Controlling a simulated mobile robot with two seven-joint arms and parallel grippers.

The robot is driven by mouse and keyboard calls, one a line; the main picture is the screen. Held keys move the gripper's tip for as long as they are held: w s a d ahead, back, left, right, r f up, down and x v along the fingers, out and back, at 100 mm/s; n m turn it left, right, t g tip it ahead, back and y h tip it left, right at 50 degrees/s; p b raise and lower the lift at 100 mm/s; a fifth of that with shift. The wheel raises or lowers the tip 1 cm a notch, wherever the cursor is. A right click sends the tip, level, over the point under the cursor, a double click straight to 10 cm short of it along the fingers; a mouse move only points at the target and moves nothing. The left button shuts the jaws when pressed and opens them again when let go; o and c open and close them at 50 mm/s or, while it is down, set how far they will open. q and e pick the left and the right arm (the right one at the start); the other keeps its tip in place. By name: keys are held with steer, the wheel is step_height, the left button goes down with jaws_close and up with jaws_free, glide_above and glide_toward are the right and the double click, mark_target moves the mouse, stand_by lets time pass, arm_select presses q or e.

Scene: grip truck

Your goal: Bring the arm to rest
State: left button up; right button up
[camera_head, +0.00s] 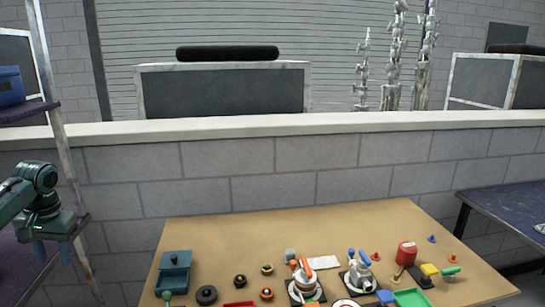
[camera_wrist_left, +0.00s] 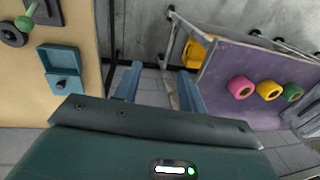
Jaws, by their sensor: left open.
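My left gripper (camera_head: 52,251) is at the far left of the head view, off the left side of the wooden table (camera_head: 215,237). Its two blue fingers point down and stand apart with nothing between them. In the left wrist view the open fingers (camera_wrist_left: 160,88) show over the gap between the table and a purple shelf (camera_wrist_left: 262,70). My right gripper is not in either view.
The table holds a teal box (camera_head: 174,272), black rings, orange and blue clamps, a red can (camera_head: 406,253) and a green tray (camera_head: 411,298). Several tape rolls sit on the purple shelf, one pink (camera_wrist_left: 241,87). A shelf post (camera_head: 68,165) stands close to my left arm.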

arm_select(q)
steer(key=s+d+f+m+t+y, duration=0.1)
steer(key=s+d+f+m+t, duration=0.3)
steer(key=f, duration=0.8)
steer(key=s+d+f+m+t, duration=0.1)
steer(key=s+d+f+m, duration=0.35)
steer(key=f, duration=0.75)
steer(key=s+d+m+t+h, duration=0.4)
steer(key=s+d+m+h, duration=0.2)
steer(key=s+d, duration=0.85)
steer(key=w+d+n+t, duration=0.1)
steer(key=d+n, duration=0.8)
steer(key=d, duration=0.6)
steer(key=shift+w+d+r+t, duration=0.15)
steer(key=shift+w+d+t, duration=0.1)
steer(key=shift+t, duration=0.05)
